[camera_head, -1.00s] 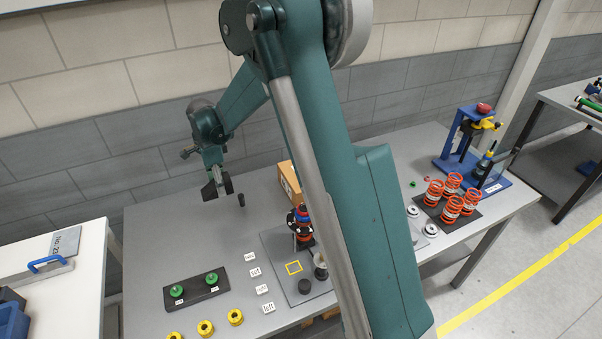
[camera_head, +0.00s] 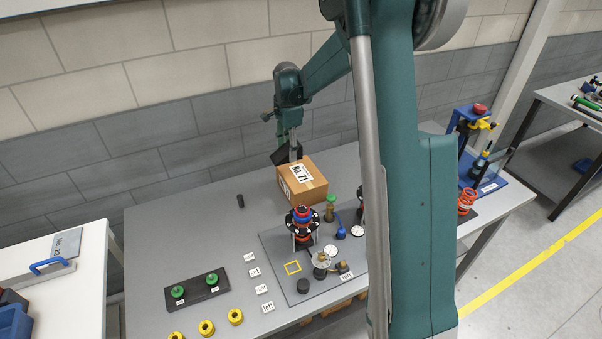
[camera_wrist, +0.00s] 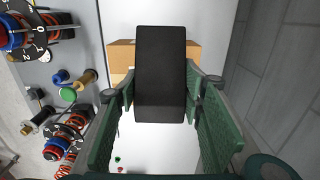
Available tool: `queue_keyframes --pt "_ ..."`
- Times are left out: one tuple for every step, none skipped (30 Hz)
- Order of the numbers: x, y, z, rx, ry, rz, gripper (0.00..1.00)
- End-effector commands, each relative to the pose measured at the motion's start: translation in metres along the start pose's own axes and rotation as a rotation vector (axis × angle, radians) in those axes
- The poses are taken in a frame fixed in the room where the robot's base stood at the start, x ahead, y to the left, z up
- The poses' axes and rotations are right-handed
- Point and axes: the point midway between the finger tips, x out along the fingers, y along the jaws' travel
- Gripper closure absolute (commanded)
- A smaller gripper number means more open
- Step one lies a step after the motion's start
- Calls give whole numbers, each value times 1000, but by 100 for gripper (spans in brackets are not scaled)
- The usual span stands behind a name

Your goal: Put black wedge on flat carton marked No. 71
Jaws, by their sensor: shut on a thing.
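The black wedge (camera_head: 283,155) is held in my gripper (camera_head: 292,147), in the air at the back of the table. In the wrist view the wedge (camera_wrist: 160,72) sits between the two green fingers of my gripper (camera_wrist: 160,98). The brown carton marked No. 71 (camera_head: 310,192) stands on the grey table just right of and below the wedge in the head view. Its top label reads No. 71. In the wrist view the carton (camera_wrist: 121,54) lies behind the wedge, which hides its middle. The gap between wedge and carton is hard to judge.
A small dark cylinder (camera_head: 240,201) stands left of the carton. A grey plate (camera_head: 275,249) with spring assemblies and small parts lies in front of it. A dark tray (camera_head: 214,294) with green knobs and several yellow rings (camera_head: 206,327) are front left. The back left table is clear.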

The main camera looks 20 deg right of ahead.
Motion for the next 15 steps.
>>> queue_keyframes --pt "-4 3 -14 4 0 0 80" --pt "-6 4 -20 4 0 0 80" --pt "-8 6 -28 4 0 0 80" --pt "-10 7 -33 3 0 0 80" --pt "-11 8 -37 3 0 0 80" --pt "-12 9 -42 3 0 0 80" --pt "-13 10 -46 3 0 0 80" --pt "-14 11 -49 3 0 0 80" --pt "-14 12 -52 2 0 0 80" --pt "-15 12 -54 2 0 0 80" --pt "-15 12 -55 1 0 0 80" --pt "-15 13 -57 1 0 0 80" --pt "-16 13 -57 1 0 0 80" --pt "-16 13 -58 1 0 0 80" --pt "-16 13 -58 1 0 0 80"
